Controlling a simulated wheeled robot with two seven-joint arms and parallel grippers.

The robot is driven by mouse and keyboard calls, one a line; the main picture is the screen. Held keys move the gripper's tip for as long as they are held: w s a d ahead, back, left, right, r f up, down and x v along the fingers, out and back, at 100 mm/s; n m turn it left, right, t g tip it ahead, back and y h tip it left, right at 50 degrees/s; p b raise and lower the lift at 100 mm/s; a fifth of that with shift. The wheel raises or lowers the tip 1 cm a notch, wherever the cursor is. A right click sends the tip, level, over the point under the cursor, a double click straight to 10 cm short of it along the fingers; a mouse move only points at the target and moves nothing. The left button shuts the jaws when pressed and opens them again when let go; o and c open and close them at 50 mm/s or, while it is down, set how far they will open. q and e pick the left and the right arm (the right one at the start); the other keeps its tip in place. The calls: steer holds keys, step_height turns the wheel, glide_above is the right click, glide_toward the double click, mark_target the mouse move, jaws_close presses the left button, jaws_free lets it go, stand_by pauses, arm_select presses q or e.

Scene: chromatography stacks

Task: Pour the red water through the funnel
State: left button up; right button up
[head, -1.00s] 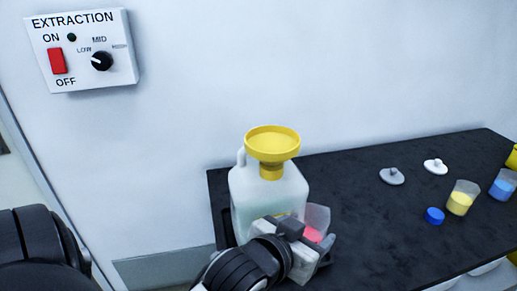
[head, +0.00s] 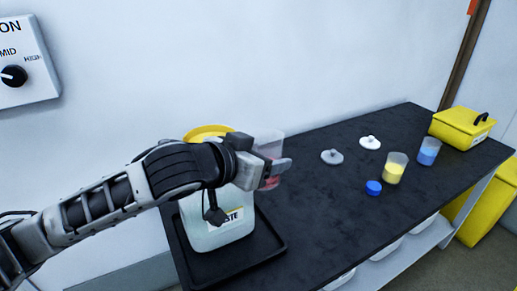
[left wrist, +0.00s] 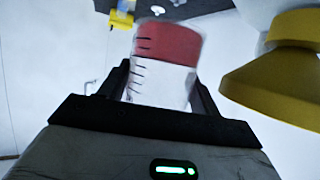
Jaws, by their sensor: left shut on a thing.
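My left gripper (head: 275,168) is shut on a clear beaker (head: 269,146) with red water, held up beside the funnel. In the left wrist view the beaker (left wrist: 160,82), with black marks, sits between the fingers, its red water (left wrist: 168,42) at the picture's upper end. The yellow funnel (head: 207,131) sits on the white waste jug (head: 215,234); my arm hides much of both. The funnel (left wrist: 272,82) shows to the beaker's right in the left wrist view, apart from it. My right gripper is out of view.
The jug stands in a black tray (head: 270,254) on the dark bench. To the right are a grey lid (head: 332,157), white lid (head: 370,142), blue cap (head: 374,188), yellow-liquid beaker (head: 394,170), blue-liquid beaker (head: 428,154) and yellow box (head: 463,126).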

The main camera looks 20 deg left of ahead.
mark_target(268, 137)
arm_select(q)
steer(key=shift+w+a+r, duration=0.2)
steer(key=shift+a+r, duration=0.2)
steer(key=shift+a, duration=0.1)
steer(key=shift+a+r+n+p, duration=0.15)
steer(key=shift+r+n+p, duration=0.4)
steer(key=shift+r, duration=0.7)
steer(key=shift+w+a+r+n+h+p, duration=0.1)
steer(key=shift+a+r+n+h+p, duration=0.2)
steer(key=shift+r, duration=0.35)
steer(key=shift+s+a+r+n+h+p, duration=0.1)
steer(key=shift+a+r+n+h+p, duration=0.25)
steer(key=shift+r, duration=0.25)
steer(key=shift+w+a+r+n+h+p, duration=0.15)
steer(key=shift+a+r+n+h, duration=0.2)
steer(key=shift+r, duration=0.3)
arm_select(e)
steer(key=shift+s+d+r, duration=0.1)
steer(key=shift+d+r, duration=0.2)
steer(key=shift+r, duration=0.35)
arm_select(q)
steer(key=shift+d, duration=0.1)
steer(key=shift+a+r+n+h, duration=0.2)
steer(key=shift+a+n+h, duration=0.1)
steer(key=shift+a+n, duration=0.15)
